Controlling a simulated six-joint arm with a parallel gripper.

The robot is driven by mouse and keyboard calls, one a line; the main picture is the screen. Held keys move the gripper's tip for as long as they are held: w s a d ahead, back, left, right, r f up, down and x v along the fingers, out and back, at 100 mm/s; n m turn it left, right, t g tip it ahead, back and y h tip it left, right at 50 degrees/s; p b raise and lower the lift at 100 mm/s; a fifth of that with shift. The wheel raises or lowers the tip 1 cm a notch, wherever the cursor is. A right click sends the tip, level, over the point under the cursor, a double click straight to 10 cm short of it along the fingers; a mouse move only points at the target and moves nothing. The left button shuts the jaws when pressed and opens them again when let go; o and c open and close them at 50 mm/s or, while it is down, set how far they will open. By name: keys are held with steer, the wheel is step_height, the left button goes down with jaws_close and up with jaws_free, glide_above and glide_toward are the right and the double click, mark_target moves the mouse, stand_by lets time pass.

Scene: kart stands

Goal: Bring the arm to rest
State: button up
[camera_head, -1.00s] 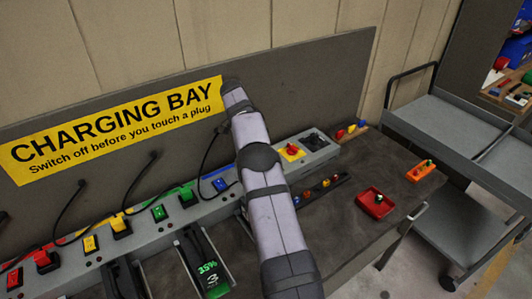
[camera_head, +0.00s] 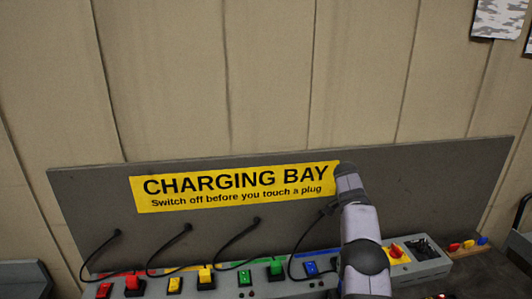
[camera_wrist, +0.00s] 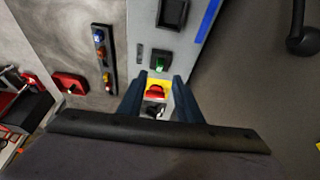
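My arm (camera_head: 362,235) rises at the right of the charging bay in the head view, its upper end overlapping the right end of the yellow sign. My gripper itself is hidden in that view. In the wrist view, my gripper (camera_wrist: 157,80) has its two dark fingers apart with nothing held between them. Past the fingertips, the red rotary switch (camera_wrist: 155,91) on its yellow plate shows in the gap, on the grey charging unit below. It also shows in the head view (camera_head: 395,250), just right of my arm.
The yellow charging bay sign (camera_head: 235,185) is on a grey back panel (camera_head: 430,180). Black cables hang above coloured plugs along the unit. In the wrist view, a dark strip of coloured knobs (camera_wrist: 103,55) and a red tray (camera_wrist: 70,83) lie left of the gripper.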

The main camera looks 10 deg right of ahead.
steer(key=s+a+r+n+y, duration=0.1)
steer(key=s+a+n, duration=0.45)
steer(key=a, duration=0.35)
steer(key=s+a+r+n+y, duration=0.1)
steer(key=s+a+n+y, duration=0.1)
steer(key=s+a+n, duration=0.55)
steer(key=s+a+f+n, duration=0.1)
steer(key=s+a+f, duration=0.1)
steer(key=s, duration=0.4)
steer(key=s+a+f+n+y, duration=0.1)
steer(key=s+a+f+n, duration=0.1)
steer(key=s+a, duration=0.3)
steer(key=s+a+f+n, duration=0.1)
steer(key=s+a, duration=0.3)
steer(key=s, duration=0.5)
steer(key=shift+s+a+f+n, duration=0.15)
steer(key=shift+s+f+n, duration=0.15)
steer(key=shift+f, duration=0.1)
steer(key=shift+c, duration=0.4)
